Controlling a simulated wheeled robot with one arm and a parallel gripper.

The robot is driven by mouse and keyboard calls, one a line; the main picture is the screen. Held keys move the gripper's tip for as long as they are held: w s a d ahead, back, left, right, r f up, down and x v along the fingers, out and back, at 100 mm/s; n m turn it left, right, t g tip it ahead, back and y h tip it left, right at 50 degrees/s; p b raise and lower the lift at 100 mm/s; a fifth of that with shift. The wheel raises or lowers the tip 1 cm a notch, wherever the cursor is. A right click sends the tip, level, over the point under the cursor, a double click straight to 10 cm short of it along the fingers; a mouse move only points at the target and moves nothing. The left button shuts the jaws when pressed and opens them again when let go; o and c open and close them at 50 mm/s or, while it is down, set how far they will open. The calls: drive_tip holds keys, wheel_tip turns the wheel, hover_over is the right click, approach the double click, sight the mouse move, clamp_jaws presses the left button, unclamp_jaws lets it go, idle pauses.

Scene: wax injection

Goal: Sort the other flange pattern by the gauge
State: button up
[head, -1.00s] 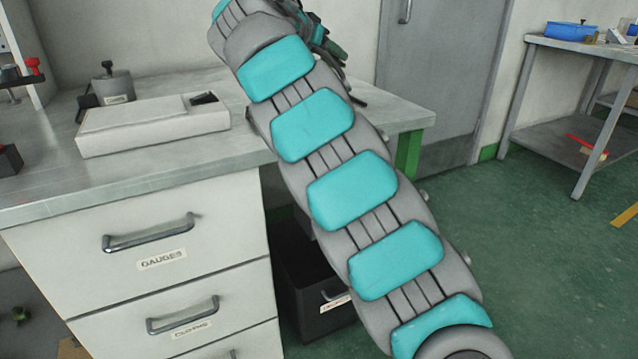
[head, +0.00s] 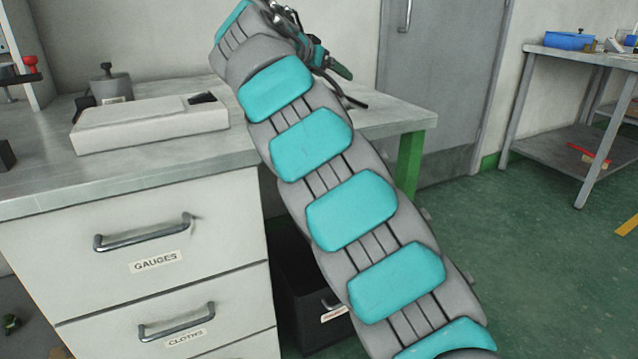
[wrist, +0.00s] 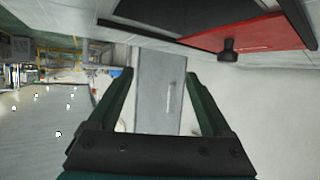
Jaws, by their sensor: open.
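No flange pattern can be made out in either view. The gauge itself is not seen; a closed drawer labelled GAUGES (head: 155,288) is in the front of the bench at lower left. My gripper (wrist: 158,78) shows in the wrist view with its two dark green fingers wide apart and nothing between them. In the head view my gripper (head: 328,62) is small and partly hidden behind my arm, above the back right of the bench.
In the wrist view, a red panel with a black knob (wrist: 228,50) lies at upper right.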

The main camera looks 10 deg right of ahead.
drive_tip(key=v, duration=0.8)
drive_tip(key=shift+d, duration=0.1)
drive_tip(key=s+d+f+g, duration=0.1)
drive_tip(key=s+d, duration=0.1)
drive_tip(key=d, duration=0.1)
drive_tip(key=s+d+g+p, duration=0.1)
drive_tip(key=s+d, duration=0.2)
drive_tip(key=s+d+f+g, duration=0.1)
drive_tip(key=s+d, duration=0.1)
drive_tip(key=d, duration=0.1)
drive_tip(key=shift+s+d+f+n+p, duration=0.3)
drive_tip(key=shift+s, duration=0.05)
drive_tip(key=s+d+f+n+g+y+p, duration=0.1)
drive_tip(key=s+d+f+n+g+y, duration=0.15)
drive_tip(key=s+f, duration=0.7)
drive_tip(key=s+d+f+n+g+y+p, duration=0.1)
drive_tip(key=s+f+g+y+p, duration=0.15)
drive_tip(key=s+f, duration=0.7)
drive_tip(key=s+a+f+n+g+y, duration=0.1)
drive_tip(key=s+a+f, duration=0.1)
drive_tip(key=s, duration=0.5)
drive_tip(key=s+a+f+n+g+y, duration=0.1)
drive_tip(key=s+a+f+n, duration=0.1)
drive_tip(key=s+f, duration=0.3)
drive_tip(key=s+a+f+n+g+y+p, duration=0.1)
drive_tip(key=s+a+f, duration=0.2)
drive_tip(key=s, duration=0.7)
drive_tip(key=shift+s+a+f+y, duration=0.3)
drive_tip(key=shift+s+a, duration=0.1)
drive_tip(key=shift+a, duration=0.3)
